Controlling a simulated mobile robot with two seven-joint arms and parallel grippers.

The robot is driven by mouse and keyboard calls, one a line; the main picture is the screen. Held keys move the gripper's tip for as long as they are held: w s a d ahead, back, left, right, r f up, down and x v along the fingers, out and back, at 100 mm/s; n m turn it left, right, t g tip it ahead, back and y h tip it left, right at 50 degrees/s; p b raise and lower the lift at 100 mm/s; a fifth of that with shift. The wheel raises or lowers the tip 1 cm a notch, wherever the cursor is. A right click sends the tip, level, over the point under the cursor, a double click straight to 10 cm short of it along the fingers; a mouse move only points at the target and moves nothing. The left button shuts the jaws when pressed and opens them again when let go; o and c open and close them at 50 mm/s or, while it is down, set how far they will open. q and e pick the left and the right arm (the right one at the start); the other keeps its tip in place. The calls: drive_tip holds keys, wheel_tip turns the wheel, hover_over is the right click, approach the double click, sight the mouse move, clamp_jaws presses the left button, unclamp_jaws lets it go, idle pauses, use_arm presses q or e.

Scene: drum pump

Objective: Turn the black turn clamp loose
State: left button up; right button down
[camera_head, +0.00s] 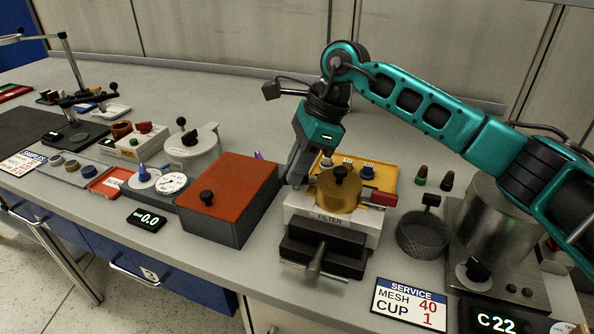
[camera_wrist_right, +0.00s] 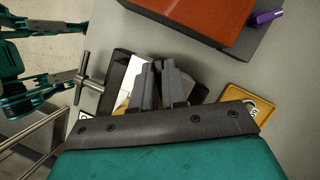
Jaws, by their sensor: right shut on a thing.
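The white filter housing (camera_head: 330,222) carries a brass lid with a black knob (camera_head: 340,190). It sits at a black vise-like block (camera_head: 322,252) with a metal T-handle, which also shows in the right wrist view (camera_wrist_right: 86,80). My right gripper (camera_head: 296,182) reaches down at the housing's left side. In the right wrist view its fingers (camera_wrist_right: 158,66) are close together beside the housing. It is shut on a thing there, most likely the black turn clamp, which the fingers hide. A red clamp-like part (camera_head: 383,198) sticks out on the housing's right.
An orange-topped box (camera_head: 230,185) stands close left of the gripper. A yellow tray (camera_head: 380,174) lies behind the housing. A mesh cup (camera_head: 422,236) and a steel pot (camera_head: 492,225) stand to the right. The bench behind is clear.

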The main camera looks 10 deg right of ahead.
drive_tip(key=n+g, duration=0.1)
drive_tip(key=n, duration=0.2)
drive_tip(key=shift+b, duration=0.4)
drive_tip(key=n+g, duration=0.1)
drive_tip(key=n, duration=0.1)
drive_tip(key=shift+n+b, duration=0.3)
drive_tip(key=n+g+h, duration=0.1)
drive_tip(key=n, duration=0.2)
use_arm(q)
drive_tip(key=shift+w+d+f+h+b, duration=0.2)
drive_tip(key=shift+w+d+h+b, duration=0.1)
drive_tip(key=shift+w+d, duration=0.15)
use_arm(e)
drive_tip(key=shift+n+g+h, duration=0.3)
drive_tip(key=shift+n+h, duration=0.1)
drive_tip(key=shift+n, duration=0.9)
drive_tip(key=c, duration=1.2)
unclamp_jaws()
drive_tip(key=shift+o, duration=0.2)
